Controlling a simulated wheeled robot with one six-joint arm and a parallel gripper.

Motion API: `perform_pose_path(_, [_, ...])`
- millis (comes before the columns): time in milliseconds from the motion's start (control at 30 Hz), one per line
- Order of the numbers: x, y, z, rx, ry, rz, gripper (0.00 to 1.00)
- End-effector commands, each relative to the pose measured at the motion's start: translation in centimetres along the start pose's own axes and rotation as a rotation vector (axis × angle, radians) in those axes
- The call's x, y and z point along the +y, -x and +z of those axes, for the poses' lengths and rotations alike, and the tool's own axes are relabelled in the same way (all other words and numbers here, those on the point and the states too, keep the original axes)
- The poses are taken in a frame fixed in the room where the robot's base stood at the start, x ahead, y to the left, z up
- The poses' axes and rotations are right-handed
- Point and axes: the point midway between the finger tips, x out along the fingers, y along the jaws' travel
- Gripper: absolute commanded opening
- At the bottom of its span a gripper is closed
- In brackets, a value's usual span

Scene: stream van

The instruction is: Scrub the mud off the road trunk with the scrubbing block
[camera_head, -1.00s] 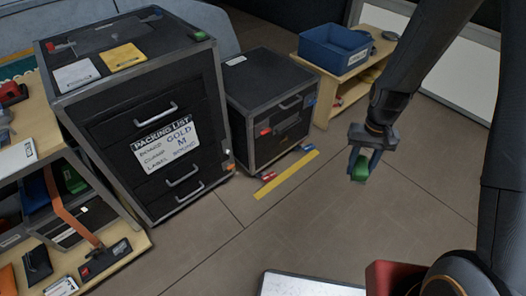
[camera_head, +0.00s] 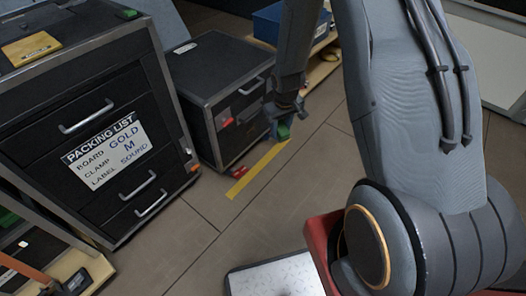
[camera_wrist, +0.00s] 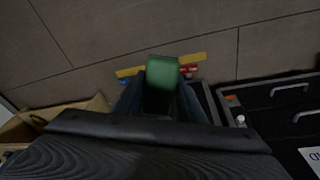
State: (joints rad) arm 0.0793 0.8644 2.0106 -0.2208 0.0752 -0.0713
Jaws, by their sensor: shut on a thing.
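My gripper (camera_head: 283,118) is shut on a green block (camera_head: 284,131), which looks like the scrubbing block. In the wrist view the green block (camera_wrist: 161,76) sits between the two fingers. A small black trunk with metal edges (camera_head: 210,65) stands on the floor, left of my gripper in the head view. A larger black drawer case (camera_head: 80,95) with a packing list label (camera_head: 105,152) stands further left. I cannot tell which of the two is the road trunk. No mud is clear on either; their hidden sides cannot be judged.
A yellow strip (camera_head: 255,171) lies on the floor below my gripper, with small red items (camera_head: 238,172) beside it. A blue bin (camera_head: 272,22) stands on a wooden shelf (camera_head: 322,72) behind. The grey floor (camera_head: 190,235) in front of the cases is clear.

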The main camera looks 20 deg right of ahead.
Motion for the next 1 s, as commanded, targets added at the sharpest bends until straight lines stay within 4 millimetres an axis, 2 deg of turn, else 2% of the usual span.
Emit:
perform_pose_path(33, [0.5,-2.6,-0.7,0.037,0.019,0.004,0.09])
perform_pose_path(400, [2.8,-13.2,-6.2,0.384,0.167,0.017,0.09])
perform_pose_path(700, [2.9,-20.4,-9.6,0.693,0.272,-0.011,0.09])
perform_pose_path(1000, [2.1,-26.0,-11.8,0.974,0.352,-0.073,0.09])
